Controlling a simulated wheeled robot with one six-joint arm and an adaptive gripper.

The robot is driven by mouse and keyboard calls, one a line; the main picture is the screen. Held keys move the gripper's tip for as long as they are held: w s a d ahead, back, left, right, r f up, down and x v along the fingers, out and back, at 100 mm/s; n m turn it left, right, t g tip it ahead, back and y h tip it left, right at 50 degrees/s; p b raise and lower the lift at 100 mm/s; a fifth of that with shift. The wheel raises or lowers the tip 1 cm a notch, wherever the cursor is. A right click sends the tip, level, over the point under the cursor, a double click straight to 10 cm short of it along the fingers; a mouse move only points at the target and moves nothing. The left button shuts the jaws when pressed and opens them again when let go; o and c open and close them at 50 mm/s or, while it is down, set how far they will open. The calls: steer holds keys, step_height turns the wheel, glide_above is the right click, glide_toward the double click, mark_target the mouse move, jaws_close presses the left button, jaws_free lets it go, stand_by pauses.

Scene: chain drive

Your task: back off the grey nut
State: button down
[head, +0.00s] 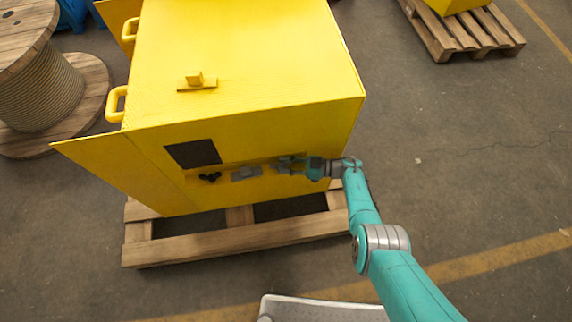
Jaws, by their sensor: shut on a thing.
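My gripper (282,163) is at the front face of the yellow machine housing (250,60), at the right part of a low opening in it. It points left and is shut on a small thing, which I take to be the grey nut. The nut itself is hidden by the fingers and too small to make out. Left of the gripper, in the same opening, is a grey block (246,173). Further left is a black three-lobed part (210,177).
The housing stands on a wooden pallet (240,248). A dark square panel (193,153) is above the black part. A yellow door (110,172) swings out at left. A cable reel (40,90) stands at far left.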

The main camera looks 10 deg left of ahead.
stand_by(0.3)
steer(key=c, duration=1.1)
jaws_free()
steer(key=shift+c, duration=0.2)
steer(key=shift+s+m+t, duration=0.2)
steer(key=shift+m+t, duration=0.3)
steer(key=shift+t, duration=0.3)
